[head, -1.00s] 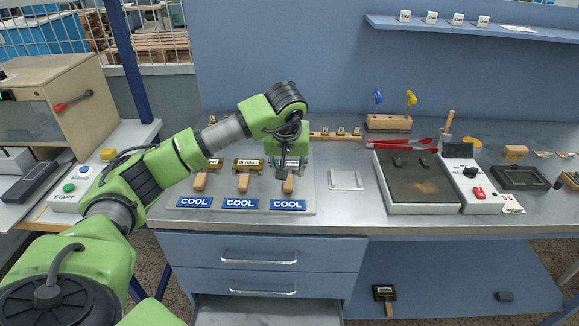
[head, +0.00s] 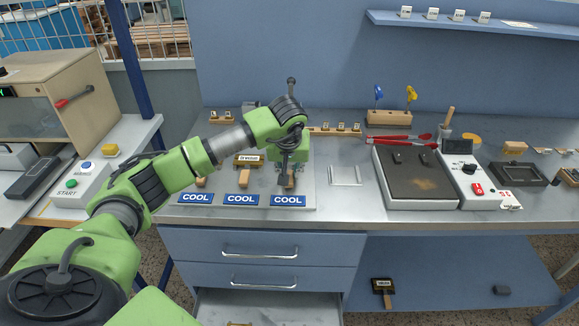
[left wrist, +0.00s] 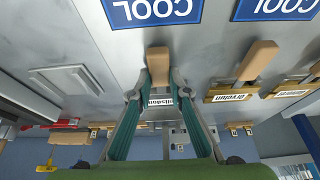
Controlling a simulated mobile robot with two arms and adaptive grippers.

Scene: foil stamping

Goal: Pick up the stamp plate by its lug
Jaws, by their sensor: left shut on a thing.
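My left gripper (head: 286,182) points down over the rightmost COOL place on the pale board at the table's front. In the left wrist view the gripper (left wrist: 161,80) is shut around a stamp plate, whose wooden handle (left wrist: 158,62) shows between the fingertips. Its white label (left wrist: 160,100) sits between the fingers, too small to read surely. The plate's lug is not clearly visible, and whether the plate touches the board cannot be told. Another stamp plate (head: 248,160) with a brass-coloured body and wooden handle lies to the left. My right gripper is not in view.
Blue COOL signs (head: 241,200) line the board's front edge. To the right are a small light frame (head: 345,174), a dark hot plate (head: 418,178) and a control box (head: 466,172). Another stamp plate (head: 383,287) lies on the lower shelf.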

